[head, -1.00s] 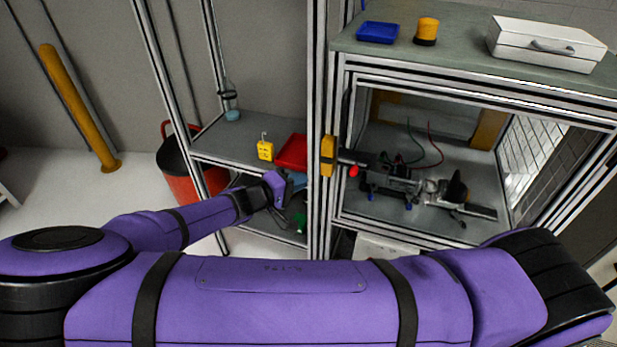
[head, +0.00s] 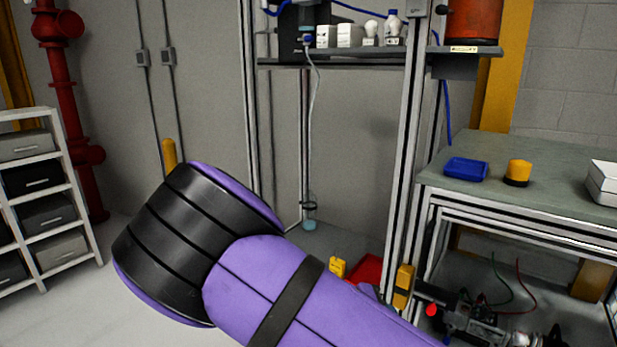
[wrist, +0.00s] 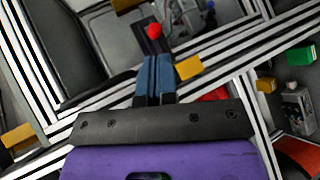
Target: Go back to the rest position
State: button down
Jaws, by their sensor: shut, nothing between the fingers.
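My gripper (wrist: 156,78) shows in the wrist view with its two blue-grey fingers together and nothing between them. It is in front of the aluminium frame of the workbench, with a red knob (wrist: 155,31) beyond the fingertips. In the head view my purple arm crosses the lower middle, and the gripper itself is hidden or out of the picture there. The red knob also shows in the head view (head: 431,310), by the yellow block (head: 403,287) on the frame post.
A workbench (head: 560,165) stands at the right with a blue tray (head: 466,168) and a yellow-black cylinder (head: 518,172) on top. A red tray (head: 367,270) and a yellow item (head: 337,267) sit on the lower shelf. A drawer rack (head: 40,195) stands left. Floor between is clear.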

jog(key=s+d+r+m+g+y, duration=0.1)
jog(key=s+d+r+y, duration=0.25)
jog(key=r, duration=0.35)
jog(key=s+d+r+y, duration=0.2)
jog(key=s+r+y, duration=0.15)
jog(key=r, duration=0.45)
jog(key=s+d+r+m+g+y, duration=0.1)
jog(key=s+d+r+y, duration=0.15)
jog(key=r+y, duration=0.35)
jog(key=s+d+r+t, duration=0.2)
jog(key=s+r, duration=0.4)
jog(key=s, duration=0.1)
jog(key=s+d+r+n+t, duration=0.1)
jog(key=s+d+r+t, duration=0.1)
jog(key=s+r, duration=0.4)
jog(key=shift+s+r+t, duration=0.35)
jog(key=shift+r+t, duration=0.25)
jog(key=shift+t, duration=0.2)
jog(key=c, duration=1.8)
grip_release()
jog(key=shift+d, duration=0.1)
jog(key=shift+c, duration=0.2)
